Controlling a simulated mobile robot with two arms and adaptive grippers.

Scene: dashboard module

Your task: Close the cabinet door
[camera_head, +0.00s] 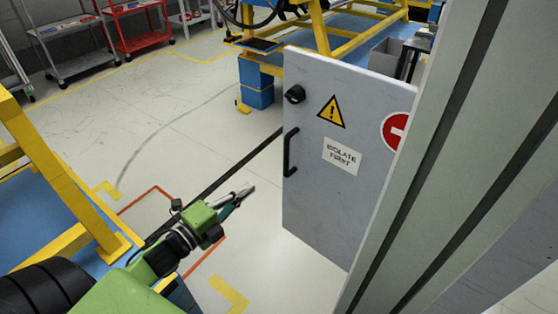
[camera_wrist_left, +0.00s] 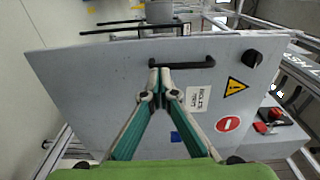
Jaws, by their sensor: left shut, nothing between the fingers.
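The grey cabinet door (camera_head: 318,205) stands open in the right half of the head view. It carries a black handle (camera_head: 290,152), a black knob (camera_head: 295,94), a yellow warning triangle, a white label and a red round sign. The door's right edge and the cabinet body behind it are hidden. My left gripper (camera_head: 243,192) is shut and empty, to the left of the door and below handle height in the head view, with a visible gap to the door. In the left wrist view the door (camera_wrist_left: 90,95) fills the middle, with the handle (camera_wrist_left: 180,63) just beyond the fingertips. My right gripper is not in view.
A yellow frame (camera_head: 60,180) on a blue platform stands at the left. Another yellow frame (camera_head: 322,30) with a blue base stands behind the door. Red and grey carts (camera_head: 130,35) line the back wall. The floor between the left gripper and the door is clear.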

